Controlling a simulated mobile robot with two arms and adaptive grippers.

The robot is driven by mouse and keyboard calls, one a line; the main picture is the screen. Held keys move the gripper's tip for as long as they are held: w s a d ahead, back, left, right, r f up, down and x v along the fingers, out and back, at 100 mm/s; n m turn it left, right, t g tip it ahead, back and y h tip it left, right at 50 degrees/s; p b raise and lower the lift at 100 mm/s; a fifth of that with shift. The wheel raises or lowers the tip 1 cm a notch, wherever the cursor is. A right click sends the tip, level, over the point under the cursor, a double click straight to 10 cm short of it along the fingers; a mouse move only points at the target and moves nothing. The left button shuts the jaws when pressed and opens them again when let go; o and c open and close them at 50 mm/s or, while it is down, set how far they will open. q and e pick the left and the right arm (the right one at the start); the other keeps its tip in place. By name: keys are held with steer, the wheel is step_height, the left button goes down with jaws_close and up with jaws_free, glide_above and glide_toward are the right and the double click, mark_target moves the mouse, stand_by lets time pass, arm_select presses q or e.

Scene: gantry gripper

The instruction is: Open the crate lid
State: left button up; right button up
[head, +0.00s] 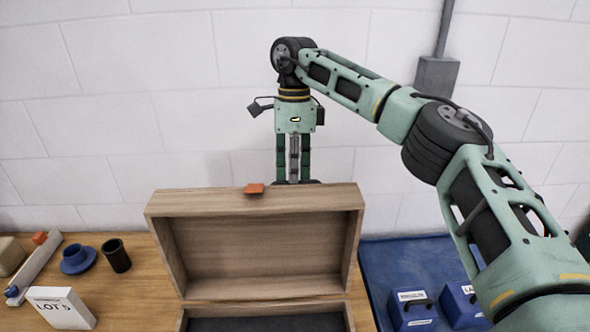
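The wooden crate (350,318) stands on the table at the bottom centre, and only the back part of it shows, with a dark lining inside. Its wooden lid (262,245) is swung up and stands steeply above the crate, with its hollow inner side facing me. An orange tab (253,188) sits on the lid's top edge. My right gripper (293,175) points down behind the lid's top edge. Its fingertips are hidden by the lid, so I cannot tell whether it touches the lid or how far its fingers are apart. My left gripper is out of view.
On the wooden table (140,300) at the left are a blue round part (77,260), a black cup (116,256), a white labelled box (60,308) and a pale bar. A blue mat with blue labelled boxes (412,310) lies right. A white block wall stands behind.

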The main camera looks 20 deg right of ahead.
mark_target(293, 186)
steer(key=o, duration=0.4)
steer(key=f, duration=0.2)
steer(key=s+f+g, duration=0.1)
steer(key=shift+a+f, duration=0.2)
steer(key=shift+a, duration=0.05)
steer(key=shift+c, duration=0.2)
steer(key=shift+o, duration=0.7)
steer(key=shift+w, duration=0.2)
steer(key=v, duration=0.8)
steer(key=shift+r, duration=0.1)
steer(key=shift+c, duration=0.3)
